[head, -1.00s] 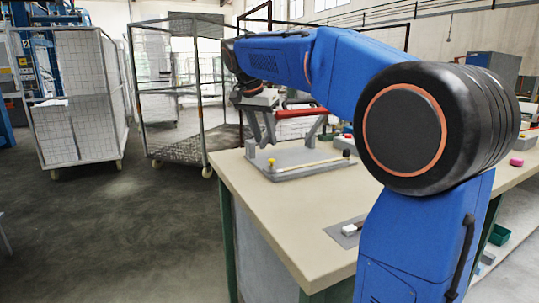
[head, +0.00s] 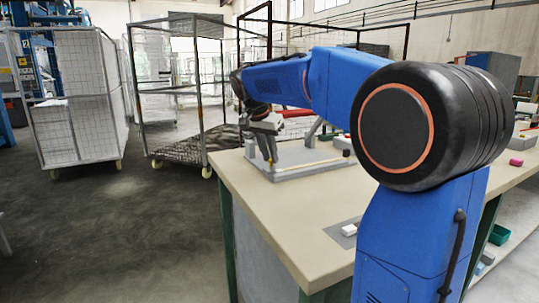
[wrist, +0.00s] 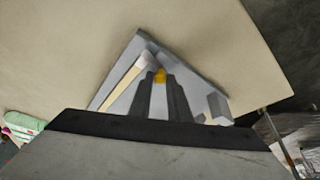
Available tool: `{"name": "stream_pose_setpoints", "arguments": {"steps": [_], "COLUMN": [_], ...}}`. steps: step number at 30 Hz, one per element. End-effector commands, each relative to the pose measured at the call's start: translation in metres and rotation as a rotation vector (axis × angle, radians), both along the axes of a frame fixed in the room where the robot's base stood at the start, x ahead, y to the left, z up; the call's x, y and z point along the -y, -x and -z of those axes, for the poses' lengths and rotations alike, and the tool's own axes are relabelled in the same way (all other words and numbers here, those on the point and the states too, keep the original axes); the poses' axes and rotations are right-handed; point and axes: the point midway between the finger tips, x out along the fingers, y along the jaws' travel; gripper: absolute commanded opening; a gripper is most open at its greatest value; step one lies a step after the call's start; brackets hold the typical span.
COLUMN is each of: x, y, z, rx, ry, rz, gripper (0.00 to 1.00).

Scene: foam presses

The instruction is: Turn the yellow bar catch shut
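The pale yellow bar (head: 315,163) of the catch lies along a grey plate (head: 290,175) on the bench. In the wrist view the bar (wrist: 122,83) runs down-left from near the plate's far corner. A yellow knob (wrist: 160,76) shows between my fingertips. My gripper (head: 269,160) points down at the plate's left end. In the wrist view its two dark fingers (wrist: 160,80) stand apart, one on each side of the knob, with a narrow gap. I cannot tell whether they touch it. My gripper hides part of the plate.
A red bar (head: 298,113) on grey supports shows behind my arm. A small white block (head: 349,230) lies on a grey pad near the bench's front edge. A pink block (head: 516,162) is at the right. Mesh carts (head: 75,100) stand left.

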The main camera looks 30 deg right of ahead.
Motion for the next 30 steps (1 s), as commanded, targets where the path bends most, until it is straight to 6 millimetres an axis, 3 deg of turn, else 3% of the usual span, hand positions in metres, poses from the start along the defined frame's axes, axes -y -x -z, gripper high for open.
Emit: {"name": "stream_pose_setpoints", "arguments": {"steps": [8,21,30], "x": [0.0002,0.0018,0.0016], "y": [0.0005,0.0026,0.0023], "z": [-0.0001,0.0001,0.0000], "rx": [-0.001,-0.001,0.000], "ry": [-0.001,-0.001,0.000], "rz": [-0.018,-0.254,-0.269], "gripper": [0.00,0.00,0.00]}}
